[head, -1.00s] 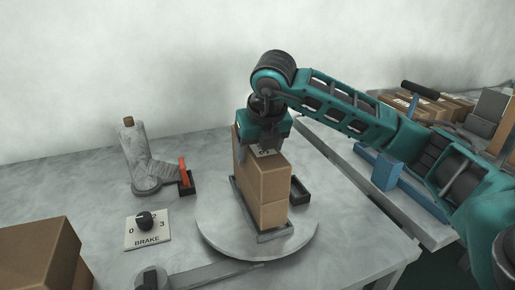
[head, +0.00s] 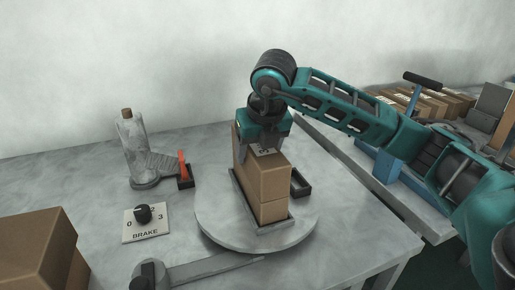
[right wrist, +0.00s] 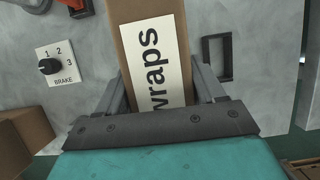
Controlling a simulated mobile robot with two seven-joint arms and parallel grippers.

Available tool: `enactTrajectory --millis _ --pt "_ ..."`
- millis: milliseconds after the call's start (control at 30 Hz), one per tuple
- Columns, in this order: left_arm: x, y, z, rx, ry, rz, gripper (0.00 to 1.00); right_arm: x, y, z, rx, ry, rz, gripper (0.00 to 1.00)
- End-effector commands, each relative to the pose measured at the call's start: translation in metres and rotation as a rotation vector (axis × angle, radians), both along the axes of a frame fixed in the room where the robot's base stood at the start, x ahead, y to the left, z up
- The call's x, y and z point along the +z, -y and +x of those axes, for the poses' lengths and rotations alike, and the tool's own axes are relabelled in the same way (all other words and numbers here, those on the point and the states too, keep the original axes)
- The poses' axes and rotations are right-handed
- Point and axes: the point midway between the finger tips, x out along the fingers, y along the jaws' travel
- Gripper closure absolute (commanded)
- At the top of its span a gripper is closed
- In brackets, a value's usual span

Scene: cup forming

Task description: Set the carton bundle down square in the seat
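The carton bundle (head: 266,187), two brown cartons one on the other, stands upright over the seat (head: 276,224), a grey low-rimmed tray on the round turntable (head: 218,228). Its sides look roughly in line with the seat's rim. Whether its underside touches the seat floor is hidden. My right gripper (head: 264,143) is at the top of the bundle from above. In the right wrist view its fingers (right wrist: 162,90) flank the carton (right wrist: 125,45), close against both sides, with a white label reading "wraps" between them. My left gripper is out of view.
A small black open holder (head: 301,184) sits right of the seat. A lever with a black knob (head: 149,274) reaches the turntable's front. A brake dial (head: 144,213), a corked glass bottle (head: 132,150) and a large carton (head: 35,250) stand left. Boxes lie at the right.

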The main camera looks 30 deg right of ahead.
Motion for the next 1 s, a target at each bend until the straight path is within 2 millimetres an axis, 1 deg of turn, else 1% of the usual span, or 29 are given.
enactTrajectory --millis 33,300,600,667,767,1000 --pt "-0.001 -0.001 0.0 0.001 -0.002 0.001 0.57 0.002 0.0 0.001 0.0 0.005 0.001 0.28" --pt "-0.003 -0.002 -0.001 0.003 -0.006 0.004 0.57 0.001 0.0 0.0 0.0 0.002 0.0 0.02" --pt "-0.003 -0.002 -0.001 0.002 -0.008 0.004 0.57 -0.001 0.0 0.0 0.001 -0.003 -0.001 0.02" --pt "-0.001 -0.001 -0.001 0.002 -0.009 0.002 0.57 0.005 -0.001 -0.002 0.001 0.0 0.001 0.02" --pt "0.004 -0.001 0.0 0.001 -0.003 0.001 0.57 0.021 -0.002 -0.007 0.002 0.003 0.001 0.02" --pt "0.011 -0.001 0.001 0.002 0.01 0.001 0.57 0.072 -0.007 -0.027 0.003 0.006 0.0 0.02"
